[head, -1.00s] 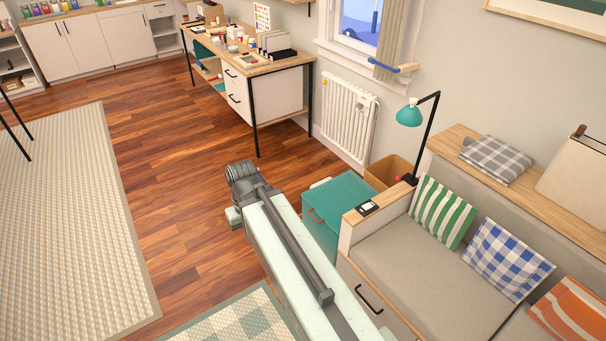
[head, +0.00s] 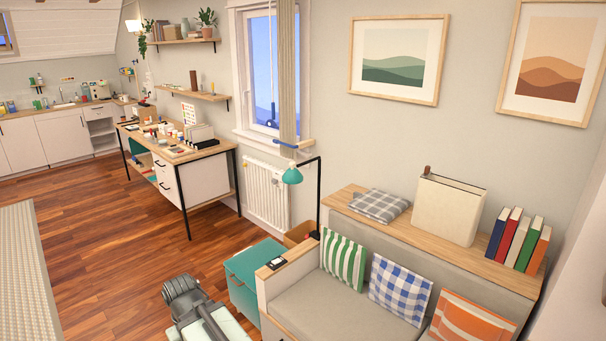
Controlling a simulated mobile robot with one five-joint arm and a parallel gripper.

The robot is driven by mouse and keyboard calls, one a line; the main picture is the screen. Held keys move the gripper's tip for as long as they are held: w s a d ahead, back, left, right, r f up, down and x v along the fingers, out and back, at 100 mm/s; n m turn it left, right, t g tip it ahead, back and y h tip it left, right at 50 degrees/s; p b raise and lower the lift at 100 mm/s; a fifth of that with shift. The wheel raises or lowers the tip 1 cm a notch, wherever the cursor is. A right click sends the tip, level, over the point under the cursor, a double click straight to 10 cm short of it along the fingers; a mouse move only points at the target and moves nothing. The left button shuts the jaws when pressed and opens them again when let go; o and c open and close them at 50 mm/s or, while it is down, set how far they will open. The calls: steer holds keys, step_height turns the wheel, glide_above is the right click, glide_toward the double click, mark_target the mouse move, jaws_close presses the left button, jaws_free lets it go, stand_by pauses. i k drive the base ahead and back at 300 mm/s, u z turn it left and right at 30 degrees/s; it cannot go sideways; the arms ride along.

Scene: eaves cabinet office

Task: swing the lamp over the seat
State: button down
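The lamp has a teal shade (head: 291,174) on a black jointed arm (head: 319,195). Its foot is at the back corner of the sofa's left armrest. The shade hangs to the left of the post, on the radiator side and away from the grey seat cushion (head: 325,308). The seat lies to the right of the armrest, and its front is cut off by the picture's edge. A dark grey and pale part of my arm shows at the bottom, left of the sofa and apart from the lamp. No gripper fingers show.
Striped and checked cushions line the seat back.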

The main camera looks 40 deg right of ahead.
mark_target(293, 176)
steer(key=z, duration=0.15)
steer(key=i, duration=1.65)
steer(key=u, duration=0.7)
steer(key=k, duration=0.8)
steer(key=u, duration=0.2)
steer(key=i, duration=0.8)
steer(key=z, duration=0.1)
